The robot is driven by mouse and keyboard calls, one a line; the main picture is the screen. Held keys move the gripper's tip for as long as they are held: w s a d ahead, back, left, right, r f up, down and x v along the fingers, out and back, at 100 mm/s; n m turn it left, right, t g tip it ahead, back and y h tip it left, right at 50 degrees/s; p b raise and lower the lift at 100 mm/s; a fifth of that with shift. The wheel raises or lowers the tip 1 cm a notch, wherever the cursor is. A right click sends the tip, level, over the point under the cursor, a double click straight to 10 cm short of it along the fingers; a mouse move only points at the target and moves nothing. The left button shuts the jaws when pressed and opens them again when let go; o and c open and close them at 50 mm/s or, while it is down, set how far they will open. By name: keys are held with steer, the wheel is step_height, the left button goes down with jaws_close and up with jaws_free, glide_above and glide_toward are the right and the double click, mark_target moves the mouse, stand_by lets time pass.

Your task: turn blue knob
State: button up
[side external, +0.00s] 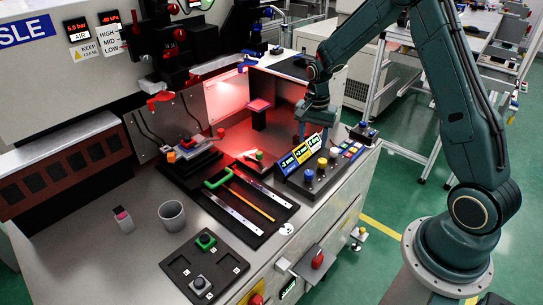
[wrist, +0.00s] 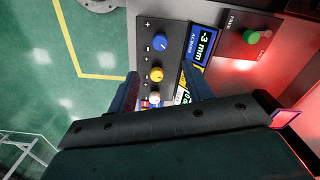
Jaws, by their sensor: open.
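The blue knob (side external: 308,176) is on the dark control panel in front of the display row, nearest the camera of three knobs. In the wrist view the blue knob (wrist: 160,41) lies beyond my fingertips, with a white pointer line on it. My gripper (side external: 312,130) is open and empty above the far part of the panel, behind the displays. In the wrist view my gripper (wrist: 160,72) has its fingers on either side of the yellow knob (wrist: 156,75) in the picture.
The display (side external: 288,162) reading -3 mm stands nearest the blue knob, beside yellow and green displays. A green knob (wrist: 250,37) sits on a separate block. Several coloured buttons (side external: 350,149) lie right of the knobs. Rulers and a green-handled tool (side external: 218,181) lie in the left tray.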

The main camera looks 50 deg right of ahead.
mark_target(309, 173)
step_height(309, 173, down, 13)
steer(key=shift+r, duration=0.1)
stand_by(0.6)
steer(key=c, duration=1)
